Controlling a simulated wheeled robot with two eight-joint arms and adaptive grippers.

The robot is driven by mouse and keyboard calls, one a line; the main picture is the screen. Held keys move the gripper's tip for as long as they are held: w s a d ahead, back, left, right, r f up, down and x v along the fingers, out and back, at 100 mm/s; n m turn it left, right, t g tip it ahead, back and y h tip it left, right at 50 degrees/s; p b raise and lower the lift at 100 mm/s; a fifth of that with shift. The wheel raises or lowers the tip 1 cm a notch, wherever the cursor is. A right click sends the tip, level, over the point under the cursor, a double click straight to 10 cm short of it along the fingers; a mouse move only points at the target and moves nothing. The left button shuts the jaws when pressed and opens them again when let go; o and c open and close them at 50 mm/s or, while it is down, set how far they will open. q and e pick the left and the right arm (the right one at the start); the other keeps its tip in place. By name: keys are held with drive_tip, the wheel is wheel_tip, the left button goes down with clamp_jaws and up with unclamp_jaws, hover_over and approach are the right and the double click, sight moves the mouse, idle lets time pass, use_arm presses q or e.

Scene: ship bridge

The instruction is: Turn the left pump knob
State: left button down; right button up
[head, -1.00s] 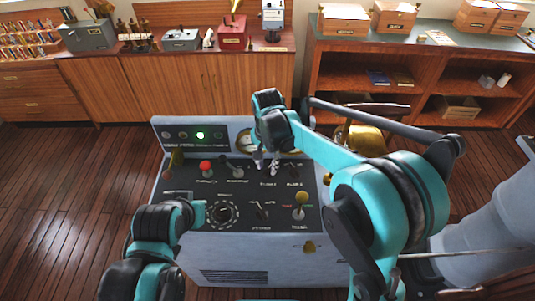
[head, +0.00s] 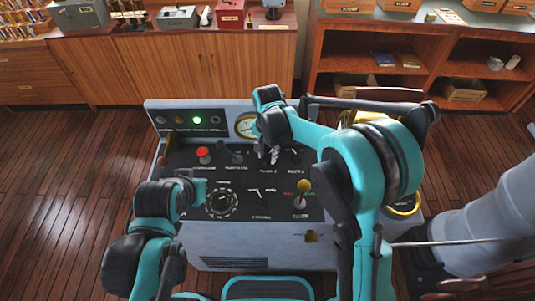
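The grey control console (head: 215,240) stands in front of me with a dark sloping panel. My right gripper (head: 270,157) points down over the upper middle of the panel, at the left of two labelled pump positions. The left pump knob is hidden behind its fingers, so I cannot tell whether they touch it. The right pump knob (head: 294,156) is small and dark, just right of the gripper. My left gripper (head: 201,190) is low at the panel's left side, beside a round black dial (head: 222,204). Its fingers are too unclear to judge.
A red button (head: 203,152), a switch (head: 261,196) and a yellow-topped lever (head: 303,187) surround the pump knobs. A green lamp (head: 197,119) glows on the upright back panel beside a brass gauge (head: 245,126). Wooden cabinets (head: 200,70) stand behind, with bare floor between.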

clamp_jaws()
drive_tip(key=shift+n, duration=0.3)
drive_tip(key=n, duration=0.5)
drive_tip(key=shift+d, duration=0.2)
drive_tip(key=n, duration=0.6)
drive_tip(key=shift+d+b, duration=0.15)
drive_tip(key=shift+b, duration=0.25)
drive_tip(key=shift+n, duration=0.3)
unclamp_jaws()
